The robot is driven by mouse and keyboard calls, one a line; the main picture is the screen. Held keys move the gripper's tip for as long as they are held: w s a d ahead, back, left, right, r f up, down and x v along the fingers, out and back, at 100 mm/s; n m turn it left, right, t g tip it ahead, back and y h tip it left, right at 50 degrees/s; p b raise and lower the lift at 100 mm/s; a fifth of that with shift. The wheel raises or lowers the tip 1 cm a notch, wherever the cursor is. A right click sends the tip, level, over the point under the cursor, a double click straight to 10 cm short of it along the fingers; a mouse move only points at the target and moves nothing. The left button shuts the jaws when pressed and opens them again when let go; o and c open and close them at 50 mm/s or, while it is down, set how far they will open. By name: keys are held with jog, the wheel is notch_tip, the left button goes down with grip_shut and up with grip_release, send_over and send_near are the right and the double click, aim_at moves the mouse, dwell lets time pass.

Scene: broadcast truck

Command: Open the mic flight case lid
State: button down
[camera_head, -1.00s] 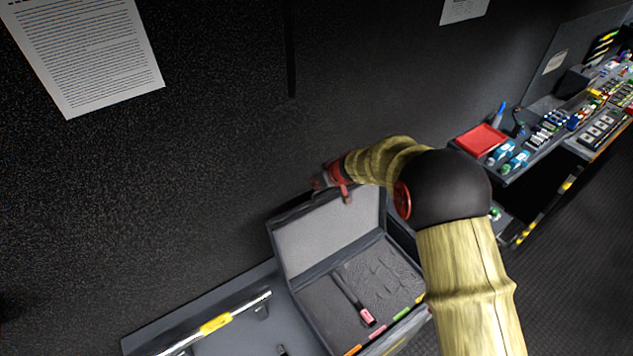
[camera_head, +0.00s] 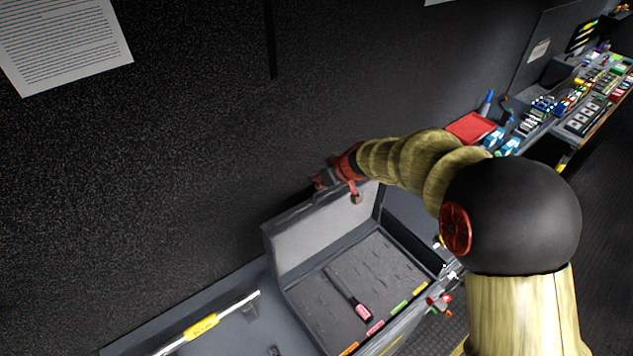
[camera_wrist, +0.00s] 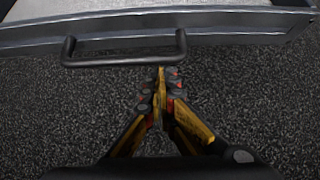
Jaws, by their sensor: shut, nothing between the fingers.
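The mic flight case (camera_head: 401,331) is grey, with a dark foam interior (camera_head: 385,270). Its lid (camera_head: 325,231) stands raised at the back, its pale grey lining facing the camera. A dark microphone with a pink label (camera_head: 348,293) lies in the foam. My gripper (camera_head: 335,188) is at the lid's upper edge, on the wall side. In the wrist view, the shut, empty fingers (camera_wrist: 162,76) point at the dark bar handle (camera_wrist: 124,59) on the lid's edge (camera_wrist: 215,27). The tips are very close to the handle; I cannot tell whether they touch it.
A dark textured wall (camera_head: 180,150) rises close behind the case. A bar with a yellow label (camera_head: 202,326) lies left of the case. A desk with a red tray (camera_head: 472,128) and control panels (camera_head: 590,105) stands to the right, beyond my arm.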

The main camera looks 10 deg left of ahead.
jog(key=shift+s+f, duration=0.1)
jog(key=shift+f, duration=0.05)
jog(key=shift+s+d+r, duration=0.1)
jog(key=shift+d+r, duration=0.15)
jog(key=shift+r, duration=0.2)
jog(key=v, duration=1.1)
